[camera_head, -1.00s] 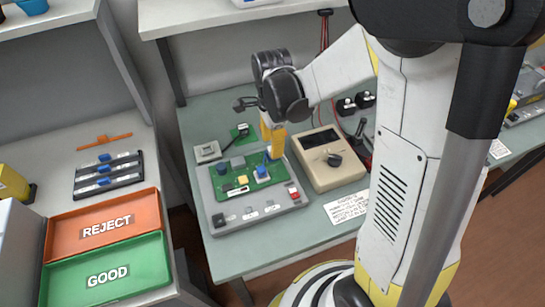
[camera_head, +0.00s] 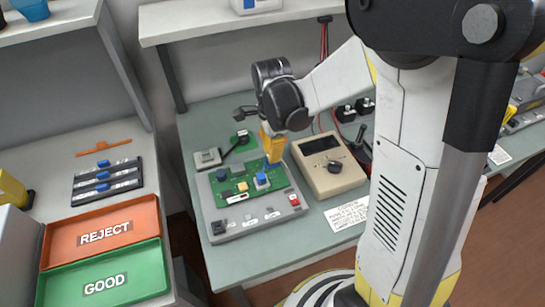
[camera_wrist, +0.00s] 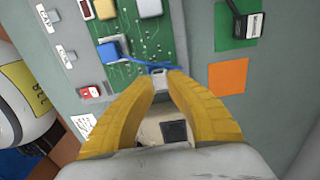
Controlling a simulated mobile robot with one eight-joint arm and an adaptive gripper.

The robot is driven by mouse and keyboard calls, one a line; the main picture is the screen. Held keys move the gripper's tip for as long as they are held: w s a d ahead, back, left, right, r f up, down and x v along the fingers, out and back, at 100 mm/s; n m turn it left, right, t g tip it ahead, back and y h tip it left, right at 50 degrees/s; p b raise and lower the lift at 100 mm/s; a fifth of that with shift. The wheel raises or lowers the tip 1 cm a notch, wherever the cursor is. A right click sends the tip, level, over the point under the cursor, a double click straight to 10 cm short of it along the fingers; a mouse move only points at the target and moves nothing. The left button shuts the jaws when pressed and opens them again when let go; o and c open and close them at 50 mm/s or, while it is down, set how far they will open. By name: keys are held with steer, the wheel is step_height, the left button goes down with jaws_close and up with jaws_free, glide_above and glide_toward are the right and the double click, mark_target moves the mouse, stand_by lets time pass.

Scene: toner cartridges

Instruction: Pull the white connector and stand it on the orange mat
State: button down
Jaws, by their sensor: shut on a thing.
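My gripper (camera_wrist: 160,78) is shut on a small white connector (camera_wrist: 158,71), held between its yellow fingertips in the wrist view. A blue cable (camera_wrist: 135,62) runs left from the connector over the edge of the green circuit board (camera_wrist: 140,45). In the head view my gripper (camera_head: 274,161) points down at the far right edge of this board (camera_head: 225,187); its fingers hide the connector there. I cannot tell whether the connector is still seated. The flat orange mat (camera_wrist: 228,76) lies to the right of my gripper in the wrist view, on the table and empty.
A beige meter box (camera_head: 328,178) with a black knob stands right of the board's grey base (camera_head: 225,228). A green mat with a dark module (camera_wrist: 248,26) lies close to the orange mat. Red REJECT (camera_head: 75,245) and green GOOD (camera_head: 65,290) trays are on the left bench.

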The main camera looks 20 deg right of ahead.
steer(key=shift+r+p, duration=0.7)
steer(key=shift+r, duration=0.3)
stand_by(0.4)
steer(key=c, duration=1.3)
jaws_free()
steer(key=shift+r+p, duration=2.2)
steer(key=shift+r, duration=0.8)
